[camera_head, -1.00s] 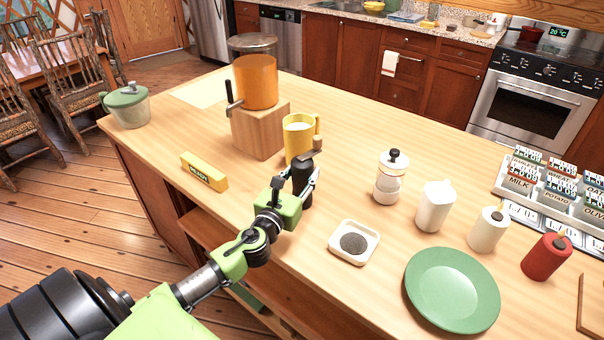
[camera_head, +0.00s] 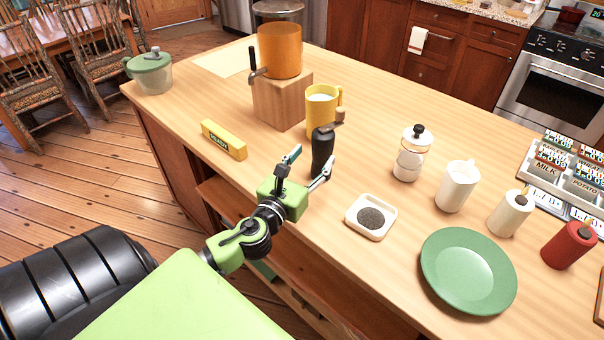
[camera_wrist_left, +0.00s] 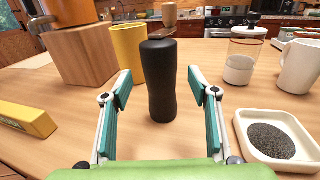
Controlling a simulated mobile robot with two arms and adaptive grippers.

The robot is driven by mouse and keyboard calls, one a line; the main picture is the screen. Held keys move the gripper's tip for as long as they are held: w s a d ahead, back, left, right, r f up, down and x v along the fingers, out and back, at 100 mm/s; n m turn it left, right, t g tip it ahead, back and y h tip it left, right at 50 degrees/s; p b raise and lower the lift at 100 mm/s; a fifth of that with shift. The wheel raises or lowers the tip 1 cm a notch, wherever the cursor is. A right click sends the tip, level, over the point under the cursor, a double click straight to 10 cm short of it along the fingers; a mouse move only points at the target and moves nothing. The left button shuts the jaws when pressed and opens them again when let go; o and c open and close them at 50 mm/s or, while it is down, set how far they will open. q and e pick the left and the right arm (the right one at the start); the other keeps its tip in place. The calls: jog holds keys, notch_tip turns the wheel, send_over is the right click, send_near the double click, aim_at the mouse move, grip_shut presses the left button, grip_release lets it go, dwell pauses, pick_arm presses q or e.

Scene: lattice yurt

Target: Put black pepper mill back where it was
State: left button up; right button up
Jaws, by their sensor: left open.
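The black pepper mill (camera_head: 322,152) stands upright on the wooden island, just in front of the yellow mug (camera_head: 321,112). In the left wrist view the mill (camera_wrist_left: 159,82) stands beyond and between the spread fingers, with a brown knob on top. My left gripper (camera_head: 309,168) is open and empty, a little back from the mill on its near side; its fingers (camera_wrist_left: 159,90) show apart in the left wrist view. A small square white dish (camera_head: 357,228) holding dark grains lies to the right of the mill. My right gripper is not in view.
A yellow "READY" block (camera_head: 224,139) lies left of the mill. An orange dispenser on a wooden block (camera_head: 281,98) stands behind. To the right are a white-lidded jar (camera_head: 411,160), a white pitcher (camera_head: 458,187) and a green plate (camera_head: 468,270). The island's front edge is near my arm.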

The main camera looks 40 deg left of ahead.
pick_arm(q)
jog(key=s, duration=0.3)
jog(key=s+d+b, duration=0.1)
jog(key=s, duration=0.1)
jog(key=shift+s, duration=0.25)
dwell(0.4)
